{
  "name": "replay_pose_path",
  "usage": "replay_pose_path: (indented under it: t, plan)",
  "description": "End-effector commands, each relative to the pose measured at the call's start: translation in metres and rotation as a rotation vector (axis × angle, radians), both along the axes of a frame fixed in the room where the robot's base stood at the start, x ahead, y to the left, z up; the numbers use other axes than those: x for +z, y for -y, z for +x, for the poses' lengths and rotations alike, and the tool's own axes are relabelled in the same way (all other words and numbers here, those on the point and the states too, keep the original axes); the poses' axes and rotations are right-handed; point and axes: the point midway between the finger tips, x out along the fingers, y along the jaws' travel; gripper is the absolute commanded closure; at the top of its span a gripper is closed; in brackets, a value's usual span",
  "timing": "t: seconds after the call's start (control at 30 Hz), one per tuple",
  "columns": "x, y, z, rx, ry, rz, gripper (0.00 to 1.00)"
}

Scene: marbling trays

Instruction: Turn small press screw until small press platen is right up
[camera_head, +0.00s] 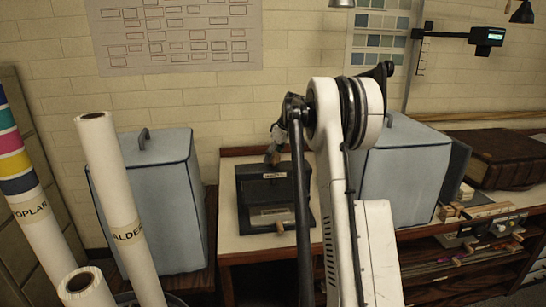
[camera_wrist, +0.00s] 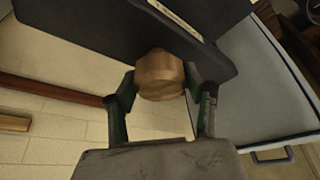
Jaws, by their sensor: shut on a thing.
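The small press (camera_head: 263,195) is a dark box-like frame on the bench, left of my arm in the head view. A pale label strip is on its upper edge. A wooden screw knob (camera_head: 271,157) stands on top of it. In the wrist view the round wooden knob (camera_wrist: 158,74) sits between the two fingers of my gripper (camera_wrist: 160,86), against the dark press top (camera_wrist: 110,35). My gripper (camera_head: 276,143) is shut on the knob from above. The platen's height cannot be made out in the dark front; my arm covers part of the press's right side.
Grey-blue covered boxes stand left (camera_head: 150,205) and right (camera_head: 405,170) of the press. Paper rolls (camera_head: 122,205) stand at the front left. A thick brown book (camera_head: 512,160) lies at the far right. Some bare bench (camera_head: 230,240) shows around the press.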

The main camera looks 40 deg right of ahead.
Motion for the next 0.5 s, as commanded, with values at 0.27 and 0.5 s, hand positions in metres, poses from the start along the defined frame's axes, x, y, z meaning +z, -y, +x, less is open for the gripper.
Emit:
replay_pose_path:
  t: [0.27, 0.5]
  plan:
    - [-0.0002, -0.0001, -0.0002, 0.000, 0.000, 0.000, 0.47]
    - [-0.0001, 0.0000, -0.0001, -0.001, 0.000, 0.000, 0.34]
